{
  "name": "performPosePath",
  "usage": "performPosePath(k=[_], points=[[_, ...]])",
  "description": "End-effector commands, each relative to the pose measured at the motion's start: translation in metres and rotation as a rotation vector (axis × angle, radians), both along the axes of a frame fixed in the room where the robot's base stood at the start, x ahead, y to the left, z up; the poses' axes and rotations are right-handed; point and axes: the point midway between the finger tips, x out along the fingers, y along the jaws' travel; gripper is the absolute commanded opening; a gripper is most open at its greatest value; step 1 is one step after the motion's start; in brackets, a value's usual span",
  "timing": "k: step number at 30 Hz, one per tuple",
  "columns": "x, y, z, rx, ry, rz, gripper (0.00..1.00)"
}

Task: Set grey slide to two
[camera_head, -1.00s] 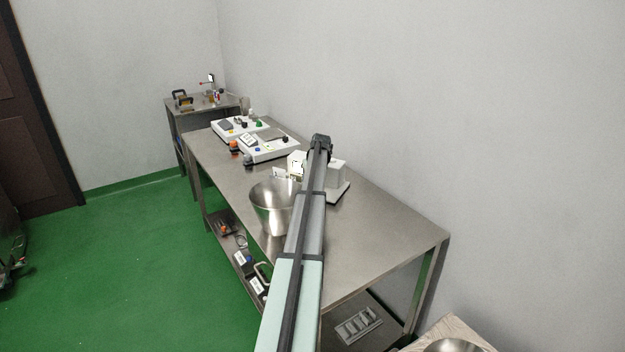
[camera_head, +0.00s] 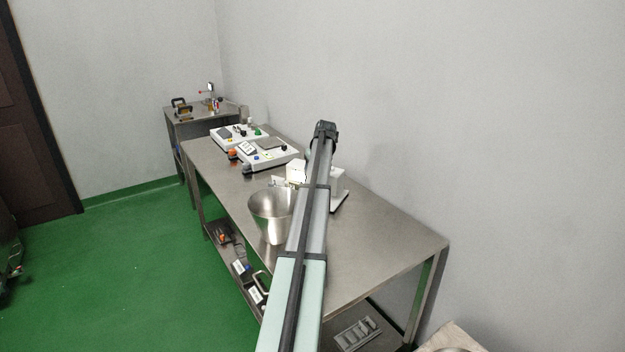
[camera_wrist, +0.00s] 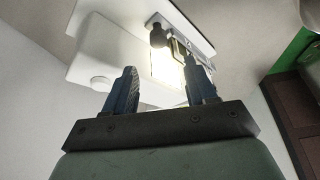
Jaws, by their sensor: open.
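In the wrist view, my gripper (camera_wrist: 161,82) is open, with its two dark blue fingers apart and nothing between them. Beyond the fingers is a white machine (camera_wrist: 108,48) with a round white knob (camera_wrist: 100,83), a black knob (camera_wrist: 157,36) and a bright glare. A dark slotted part with small marks (camera_wrist: 180,46) sits beside the black knob. I cannot tell for sure which part is the grey slide. In the head view, the white machine (camera_head: 339,182) stands on the table, partly hidden behind my arm.
A metal bucket (camera_head: 268,208) stands left of my arm on the steel table (camera_head: 385,245). Two white control boxes (camera_head: 262,161) (camera_head: 228,143) with coloured knobs are farther back. The table's near right part is clear. A wall runs along the right.

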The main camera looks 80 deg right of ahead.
Motion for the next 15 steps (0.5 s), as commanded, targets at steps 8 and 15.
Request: performPosePath(k=[8, 15], points=[[-0.007, 0.009, 0.028, -0.001, -0.001, 0.000, 0.56], [-0.008, 0.010, 0.032, -0.001, -0.001, 0.000, 0.56]])
